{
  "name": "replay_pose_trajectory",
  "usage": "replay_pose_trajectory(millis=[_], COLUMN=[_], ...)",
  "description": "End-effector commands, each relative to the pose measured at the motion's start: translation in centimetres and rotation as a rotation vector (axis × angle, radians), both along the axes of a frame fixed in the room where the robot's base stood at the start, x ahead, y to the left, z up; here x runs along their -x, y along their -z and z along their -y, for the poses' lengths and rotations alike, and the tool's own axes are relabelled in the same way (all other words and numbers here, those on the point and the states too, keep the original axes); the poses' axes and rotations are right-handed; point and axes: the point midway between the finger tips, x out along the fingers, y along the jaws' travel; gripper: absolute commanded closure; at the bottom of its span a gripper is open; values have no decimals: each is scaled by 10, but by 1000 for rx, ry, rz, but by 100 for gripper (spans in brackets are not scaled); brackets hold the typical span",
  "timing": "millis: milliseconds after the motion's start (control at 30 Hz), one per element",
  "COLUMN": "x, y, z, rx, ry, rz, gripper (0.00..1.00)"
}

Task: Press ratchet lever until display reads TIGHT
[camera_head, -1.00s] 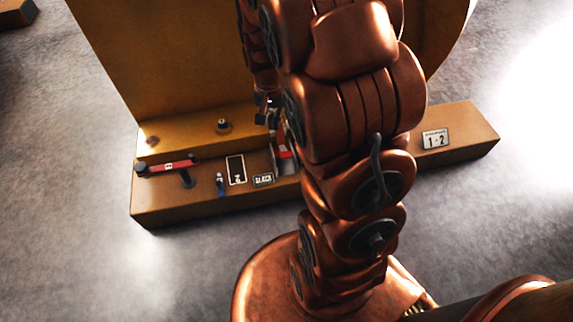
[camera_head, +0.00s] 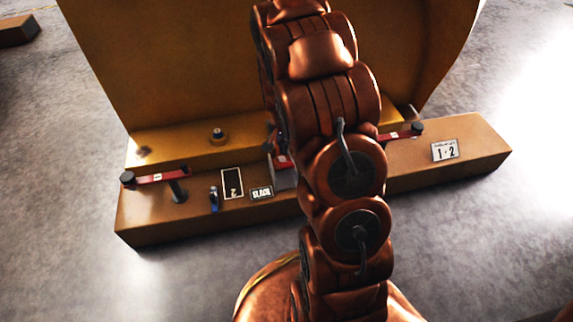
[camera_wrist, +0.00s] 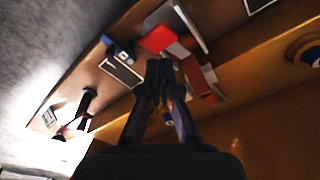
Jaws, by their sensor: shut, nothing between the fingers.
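The display (camera_head: 262,192) on the front of the brown base beam reads SLACK. Just right of it in the head view, a red part (camera_head: 283,162) on a grey bracket looks like the ratchet lever, partly covered by my arm. In the wrist view my gripper (camera_wrist: 160,66) is shut and empty. Its fingertips are close to a red block (camera_wrist: 158,38) and a second red piece (camera_wrist: 205,82); I cannot tell if they touch. My arm mostly hides the gripper in the head view.
A large yellow-brown casting (camera_head: 160,75) rises behind the beam (camera_head: 160,220). A red bar with black knobs (camera_head: 155,178) is at left, another (camera_head: 400,134) at right beside a 1-2 sign (camera_head: 445,150).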

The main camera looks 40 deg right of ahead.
Motion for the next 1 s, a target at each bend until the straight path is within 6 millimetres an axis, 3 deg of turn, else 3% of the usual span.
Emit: replay_pose_trajectory(millis=[267, 733, 1000], x=[0, -2, -3], y=[12, 63, 70], z=[1, 5, 6], rx=[0, -2, 0], ry=[0, 0, 0], rz=[0, -3, -1], gripper=[100, 100, 100])
